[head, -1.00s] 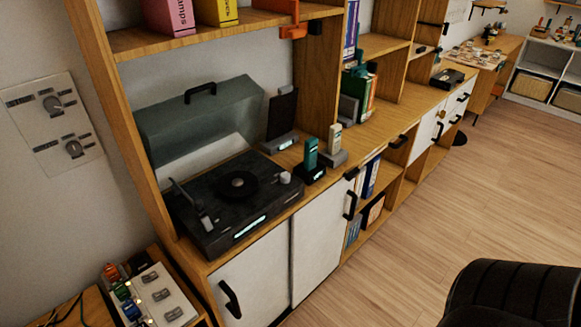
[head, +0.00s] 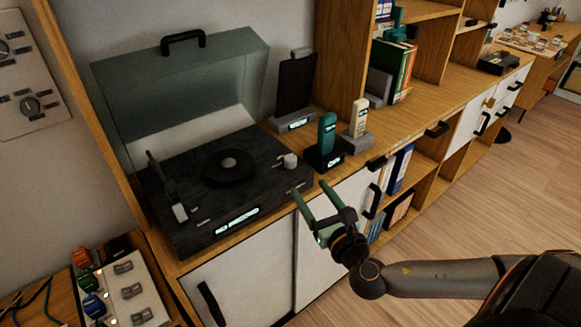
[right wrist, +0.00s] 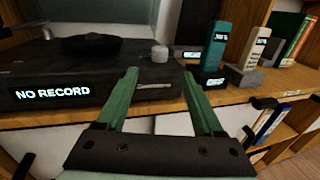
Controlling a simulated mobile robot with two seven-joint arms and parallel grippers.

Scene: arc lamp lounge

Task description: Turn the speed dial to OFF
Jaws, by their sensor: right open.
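The black record player (head: 190,225) sits on the wooden cabinet with its grey-green lid raised. A small pale round knob (head: 288,161), probably the speed dial, is at its right side; it also shows in the right wrist view (right wrist: 160,53). No setting on it is readable. The lit front display (right wrist: 52,92) reads NO RECORD. My right gripper (head: 311,188) has green fingers, spread and empty, in front of the player's right front corner. In the right wrist view the fingers (right wrist: 160,73) point toward the knob, apart from it. My left gripper is not in view.
A teal handset (head: 326,134) and a cream handset (head: 360,117) stand in cradles right of the player, near a dark upright panel (head: 295,82). Wall dials (head: 30,105) are at left. A switch box (head: 128,290) is at lower left. Floor at right is clear.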

